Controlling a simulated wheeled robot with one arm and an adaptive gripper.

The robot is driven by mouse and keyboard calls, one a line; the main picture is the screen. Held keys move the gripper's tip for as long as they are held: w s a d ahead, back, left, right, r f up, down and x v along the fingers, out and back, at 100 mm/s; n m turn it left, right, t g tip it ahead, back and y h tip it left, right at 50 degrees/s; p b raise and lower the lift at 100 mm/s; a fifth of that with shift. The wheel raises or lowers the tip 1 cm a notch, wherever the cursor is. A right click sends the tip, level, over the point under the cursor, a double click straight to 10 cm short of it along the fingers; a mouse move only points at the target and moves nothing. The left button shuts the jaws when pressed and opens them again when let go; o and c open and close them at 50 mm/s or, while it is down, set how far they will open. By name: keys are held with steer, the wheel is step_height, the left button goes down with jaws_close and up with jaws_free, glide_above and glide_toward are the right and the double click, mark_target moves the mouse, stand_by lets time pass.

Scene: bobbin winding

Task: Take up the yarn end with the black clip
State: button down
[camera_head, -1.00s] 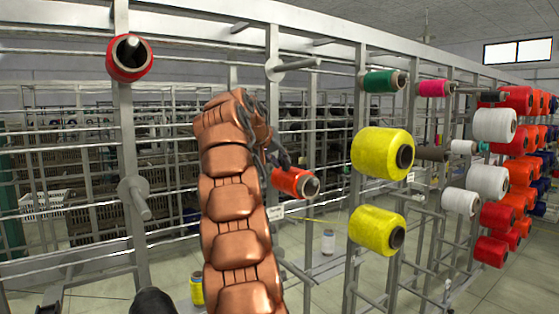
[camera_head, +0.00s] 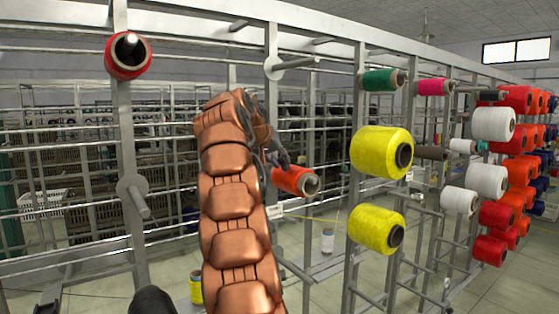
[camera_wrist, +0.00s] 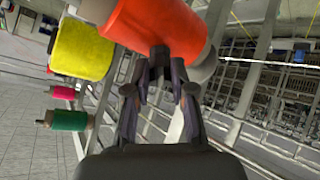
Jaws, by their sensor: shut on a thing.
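My gripper (camera_wrist: 165,66) points at the orange-red bobbin (camera_wrist: 160,24) on the rack. Its two fingers are close together and shut on a small dark piece (camera_wrist: 158,51), which looks like the black clip, right in front of the bobbin. The fingertips hide most of this piece. In the head view my gripper (camera_head: 280,150) is partly behind my copper-coloured arm, at the upper left of the orange-red bobbin (camera_head: 296,181). A thin yellow yarn (camera_wrist: 262,61) runs to the right in the wrist view. Its join to the clip cannot be made out.
Metal rack posts (camera_head: 356,150) and pegs (camera_head: 295,64) surround my arm. Two yellow bobbins (camera_head: 378,152) (camera_head: 374,229) and a green one (camera_head: 382,80) hang to the right. A red bobbin (camera_head: 128,70) hangs at upper left. The floor (camera_head: 300,298) shows below.

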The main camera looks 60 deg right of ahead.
steer(key=r+p, duration=0.1)
steer(key=w+a+r+p, duration=0.1)
steer(key=r, duration=0.1)
steer(key=a+r+p, duration=0.1)
steer(key=r, duration=0.1)
steer(key=shift+w+a+r, duration=0.1)
steer(key=shift+w+a, duration=0.1)
steer(key=shift+a, duration=0.05)
stand_by(0.5)
stand_by(0.3)
